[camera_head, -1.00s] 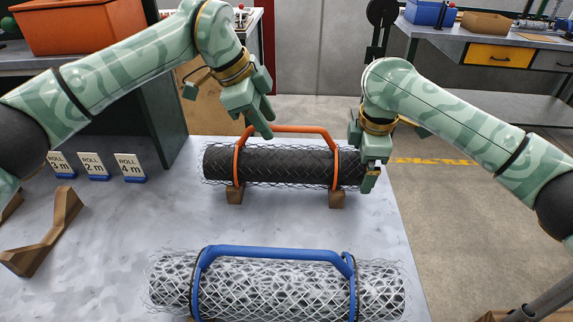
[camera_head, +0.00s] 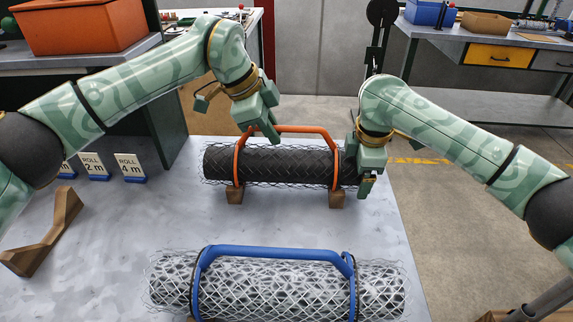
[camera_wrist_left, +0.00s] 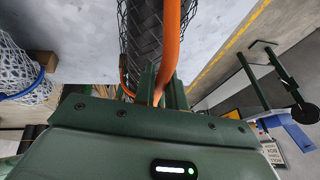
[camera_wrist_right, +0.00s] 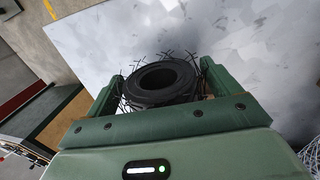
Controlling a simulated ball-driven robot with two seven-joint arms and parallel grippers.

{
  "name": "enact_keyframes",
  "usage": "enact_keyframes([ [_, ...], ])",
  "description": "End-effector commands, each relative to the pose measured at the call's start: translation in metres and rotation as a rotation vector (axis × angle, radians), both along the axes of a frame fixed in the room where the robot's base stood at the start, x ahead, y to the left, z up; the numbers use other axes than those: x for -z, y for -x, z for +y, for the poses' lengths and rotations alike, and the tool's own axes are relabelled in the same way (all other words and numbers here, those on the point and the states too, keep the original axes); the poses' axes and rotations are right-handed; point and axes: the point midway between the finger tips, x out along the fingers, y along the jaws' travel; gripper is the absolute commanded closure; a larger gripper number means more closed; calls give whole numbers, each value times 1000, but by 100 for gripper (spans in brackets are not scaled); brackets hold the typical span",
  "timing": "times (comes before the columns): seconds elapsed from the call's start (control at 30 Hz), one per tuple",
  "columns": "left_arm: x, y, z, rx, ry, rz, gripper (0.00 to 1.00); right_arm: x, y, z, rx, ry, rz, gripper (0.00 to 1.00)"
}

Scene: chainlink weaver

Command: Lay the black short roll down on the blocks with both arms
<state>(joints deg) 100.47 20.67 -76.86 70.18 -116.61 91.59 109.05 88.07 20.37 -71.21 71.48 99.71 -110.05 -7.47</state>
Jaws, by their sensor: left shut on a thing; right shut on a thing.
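The black short roll (camera_head: 285,164), wrapped in dark mesh with an orange handle frame (camera_head: 292,128), lies level across the far part of the table. Two brown blocks (camera_head: 235,196) (camera_head: 336,200) show under it; I cannot tell whether it bears fully on them. My left gripper (camera_head: 270,134) is shut on the orange handle near its left corner; the left wrist view shows the handle (camera_wrist_left: 167,50) between the fingers. My right gripper (camera_head: 363,182) is shut around the roll's right end; the right wrist view shows the round hollow end (camera_wrist_right: 160,82) between the fingers.
A silver mesh roll (camera_head: 275,290) with a blue handle (camera_head: 275,252) lies in front. A wooden cradle piece (camera_head: 45,235) and roll signs, one reading 4 m (camera_head: 130,167), stand at the left. The table's right edge is close to my right gripper.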

Motion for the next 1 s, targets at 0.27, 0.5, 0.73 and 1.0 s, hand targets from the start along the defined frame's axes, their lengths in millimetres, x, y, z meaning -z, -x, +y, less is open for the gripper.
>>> enact_keyframes([
  [0.27,-11,0,0,-1,1,-10,100,-11,0,0,2,-1,-10,76],
  [0.5,-48,6,0,-1,1,-35,100,-48,3,0,3,-3,-35,76],
  [0.73,-81,12,1,-2,1,-57,100,-82,7,0,3,-3,-56,76],
  [1.0,-82,12,1,-2,0,-57,100,-82,7,0,3,-3,-56,76],
])
